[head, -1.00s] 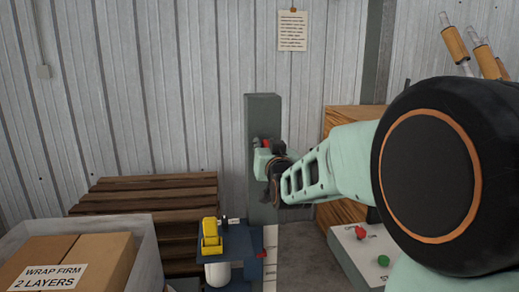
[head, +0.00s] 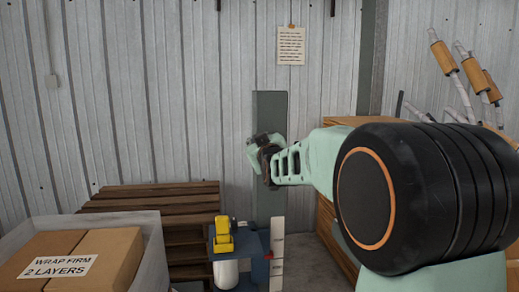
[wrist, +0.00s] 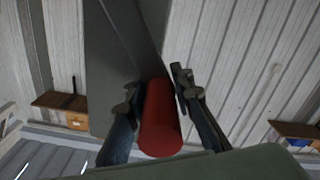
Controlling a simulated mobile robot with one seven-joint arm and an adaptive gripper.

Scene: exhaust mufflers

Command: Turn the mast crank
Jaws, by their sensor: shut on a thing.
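The mast (head: 270,112) is a dark green-grey upright post in front of the corrugated wall in the head view. My gripper (head: 257,147) is at the mast's face, and my own wrist hides most of the crank there. In the wrist view, a red cylindrical crank handle (wrist: 160,122) lies between the two fingers of my gripper (wrist: 158,108). The gripper is shut on this handle. A dark grey crank arm (wrist: 130,35) runs from the handle toward the top of the picture.
A blue carriage with a yellow part (head: 222,238) and a white roll (head: 226,272) stands low by the mast. A wooden pallet stack (head: 160,197) is to the left. A grey bin (head: 152,255) holds cardboard boxes (head: 85,262) at front left.

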